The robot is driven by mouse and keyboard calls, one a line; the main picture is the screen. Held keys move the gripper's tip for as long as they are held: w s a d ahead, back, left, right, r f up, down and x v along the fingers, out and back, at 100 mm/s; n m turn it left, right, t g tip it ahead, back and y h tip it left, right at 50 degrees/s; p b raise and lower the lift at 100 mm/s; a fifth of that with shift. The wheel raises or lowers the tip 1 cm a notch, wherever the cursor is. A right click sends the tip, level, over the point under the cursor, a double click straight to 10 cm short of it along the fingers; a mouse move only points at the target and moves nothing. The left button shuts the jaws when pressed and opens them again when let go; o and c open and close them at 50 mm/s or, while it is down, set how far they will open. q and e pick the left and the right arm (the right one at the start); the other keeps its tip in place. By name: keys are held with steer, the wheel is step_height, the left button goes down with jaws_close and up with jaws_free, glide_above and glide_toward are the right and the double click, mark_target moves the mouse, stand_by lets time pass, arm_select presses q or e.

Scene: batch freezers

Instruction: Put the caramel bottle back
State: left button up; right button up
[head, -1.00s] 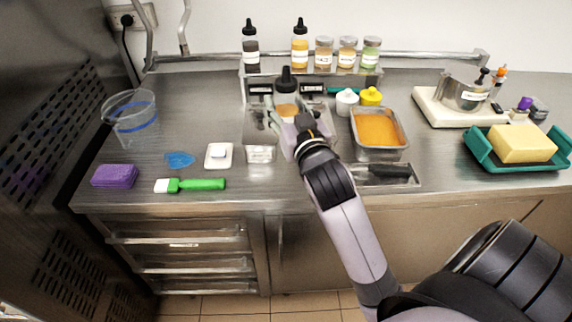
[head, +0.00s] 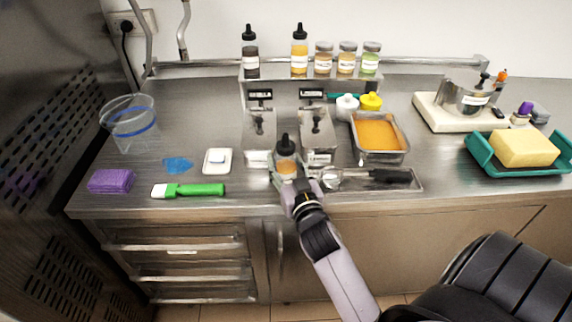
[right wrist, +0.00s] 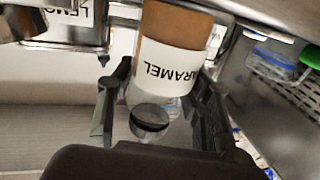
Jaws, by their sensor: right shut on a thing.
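The caramel bottle (head: 286,164) has an orange-brown body, a white label and a black cap. My right gripper (head: 286,180) is shut on it near the front of the counter. In the right wrist view the caramel bottle (right wrist: 170,65) sits between both fingers, its "CARAMEL" label upside down in the picture. The raised shelf (head: 350,84) at the back holds a dark-filled bottle (head: 250,60), a yellow bottle (head: 299,58) and several jars. There is a bare stretch between the two bottles. My left gripper is not in view.
Two steel containers (head: 259,135) stand below the shelf, behind the held bottle. A pan of orange mix (head: 378,134) and a tray with a black-handled tool (head: 385,178) lie to the right. A green brush (head: 190,190) and white dish (head: 217,160) lie left.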

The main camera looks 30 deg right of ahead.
steer(key=shift+r, duration=0.1)
steer(key=shift+f, duration=0.2)
steer(key=o, duration=1.2)
steer(key=shift+r, duration=0.2)
